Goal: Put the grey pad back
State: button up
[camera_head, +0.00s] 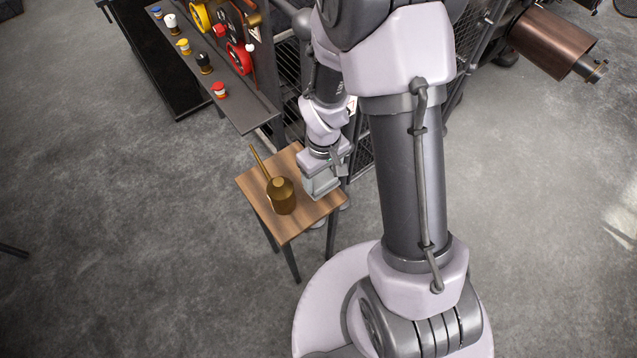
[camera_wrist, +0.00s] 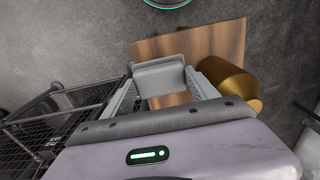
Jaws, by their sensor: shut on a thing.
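The grey pad (camera_wrist: 160,78) shows in the wrist view as a pale grey block between the two fingers of my gripper (camera_wrist: 161,88). My gripper is shut on it, with one finger at each side. In the head view my gripper (camera_head: 321,184) points down at the right part of a small wooden table (camera_head: 293,229). The fingers hide most of the pad there. I cannot tell whether the pad touches the table top or hangs just above it.
A brass oil can (camera_head: 283,197) with a long spout stands on the table, just left of my gripper. A dark bench (camera_head: 252,110) with several small coloured-capped containers and red and yellow wheels stands behind. Wire mesh guarding (camera_head: 365,150) is close behind the gripper. Floor at left is clear.

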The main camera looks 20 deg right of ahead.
aim_at(318, 178)
jog(key=f+b, duration=0.1)
jog(key=f, duration=0.1)
jog(key=a+f+b, duration=0.1)
jog(key=f, duration=0.1)
jog(key=shift+w+b, duration=0.3)
jog(key=shift+w, duration=0.05)
jog(key=shift+d+r, duration=0.1)
jog(key=shift+r, duration=0.15)
jog(key=shift+f, duration=0.1)
jog(key=o, duration=1.2)
